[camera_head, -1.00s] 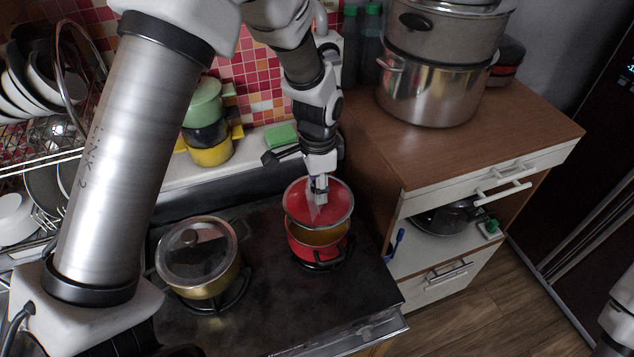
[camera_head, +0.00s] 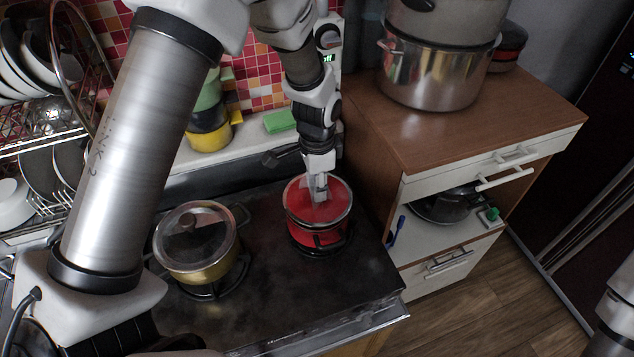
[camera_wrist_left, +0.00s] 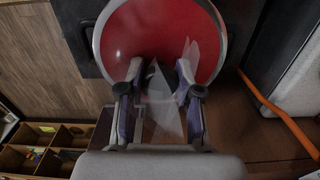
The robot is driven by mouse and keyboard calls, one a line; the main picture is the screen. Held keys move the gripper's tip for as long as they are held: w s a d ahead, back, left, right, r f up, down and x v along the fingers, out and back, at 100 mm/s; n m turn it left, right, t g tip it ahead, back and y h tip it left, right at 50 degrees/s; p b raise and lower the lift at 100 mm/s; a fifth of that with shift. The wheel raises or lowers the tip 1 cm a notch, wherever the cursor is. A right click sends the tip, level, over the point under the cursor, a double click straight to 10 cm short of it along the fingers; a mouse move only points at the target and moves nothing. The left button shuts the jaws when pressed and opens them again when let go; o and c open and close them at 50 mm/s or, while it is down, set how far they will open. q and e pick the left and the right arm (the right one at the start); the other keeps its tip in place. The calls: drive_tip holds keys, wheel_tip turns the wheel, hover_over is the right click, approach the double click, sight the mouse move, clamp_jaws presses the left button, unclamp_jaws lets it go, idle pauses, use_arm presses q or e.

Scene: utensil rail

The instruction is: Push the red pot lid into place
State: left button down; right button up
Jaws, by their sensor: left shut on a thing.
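The red pot lid (camera_head: 335,207) has a pale metal rim and lies over the red pot (camera_head: 312,238) on the right side of the stove. It covers the opening and looks nearly level; I cannot tell whether its rim is fully seated. My left gripper (camera_head: 319,188) reaches down from above and is shut on the lid near its middle; the grasped part is mostly hidden. In the left wrist view the red lid (camera_wrist_left: 160,28) fills the top, with the fingers (camera_wrist_left: 157,80) at its near part and pale see-through shapes around them. My right gripper is out of view.
A yellow pot with a glass lid (camera_head: 197,243) stands on the stove (camera_head: 270,295) left of the red pot. A wooden cabinet (camera_head: 440,145) with a large steel pot (camera_head: 430,75) is at the right. A green sponge (camera_head: 280,121) lies behind the stove.

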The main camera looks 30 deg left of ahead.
use_arm(q)
drive_tip(key=shift+p, duration=0.35)
idle(0.4)
drive_tip(key=shift+f+b, duration=0.5)
drive_tip(key=shift+f, duration=0.55)
idle(0.4)
drive_tip(key=c, duration=0.7)
unclamp_jaws()
wheel_tip(320, 180, up, 12)
drive_tip(key=shift+r, duration=0.1)
